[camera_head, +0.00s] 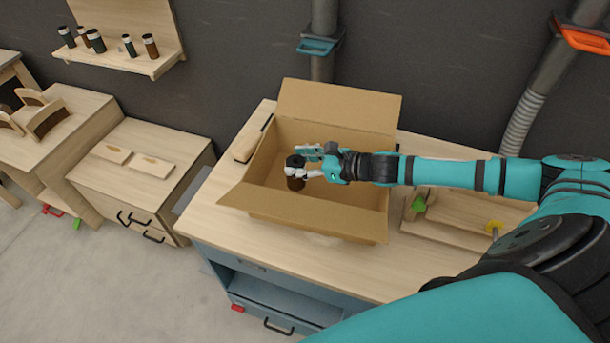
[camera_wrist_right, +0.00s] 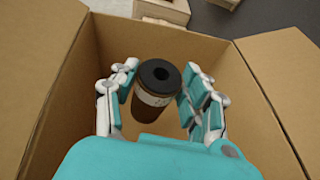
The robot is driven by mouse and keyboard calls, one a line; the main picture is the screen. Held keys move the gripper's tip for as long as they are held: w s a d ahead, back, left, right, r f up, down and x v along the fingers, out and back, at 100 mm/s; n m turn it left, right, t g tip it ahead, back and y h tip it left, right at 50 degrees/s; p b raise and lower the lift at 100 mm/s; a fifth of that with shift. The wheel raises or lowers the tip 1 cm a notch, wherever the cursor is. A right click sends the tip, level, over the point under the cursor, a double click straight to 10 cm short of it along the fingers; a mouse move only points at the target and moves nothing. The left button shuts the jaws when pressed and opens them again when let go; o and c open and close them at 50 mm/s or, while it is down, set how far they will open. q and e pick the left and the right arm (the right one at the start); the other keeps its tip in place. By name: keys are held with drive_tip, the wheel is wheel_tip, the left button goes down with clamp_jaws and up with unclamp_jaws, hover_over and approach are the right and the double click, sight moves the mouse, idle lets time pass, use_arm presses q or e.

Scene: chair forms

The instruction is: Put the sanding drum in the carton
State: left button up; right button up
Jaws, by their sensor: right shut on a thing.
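The sanding drum (camera_head: 295,173) is a brown cylinder with a black top and a pale band. It also shows in the right wrist view (camera_wrist_right: 154,92), upright between the fingers. My right gripper (camera_head: 306,164) is shut on it and holds it within the opening of the carton (camera_head: 345,124). The carton is an open brown cardboard box on the workbench, its flaps spread outward. The drum's lower end against the carton floor is hard to judge. My left gripper is not in view.
The wooden workbench top (camera_head: 222,222) carries the carton. A wooden block with a dark edge (camera_head: 246,144) lies left of it. A wooden tray with green and yellow knobs (camera_head: 455,212) lies to the right. Several similar drums stand on a wall shelf (camera_head: 135,60).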

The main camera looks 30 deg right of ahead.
wheel_tip(320, 180, down, 5)
drive_tip(key=shift+w+r+p, duration=0.1)
drive_tip(key=shift+p, duration=0.5)
drive_tip(key=shift+f, duration=0.2)
drive_tip(key=shift+f, duration=0.1)
drive_tip(key=shift+f+b, duration=0.15)
drive_tip(key=shift+b, duration=0.15)
drive_tip(key=o, duration=1.3)
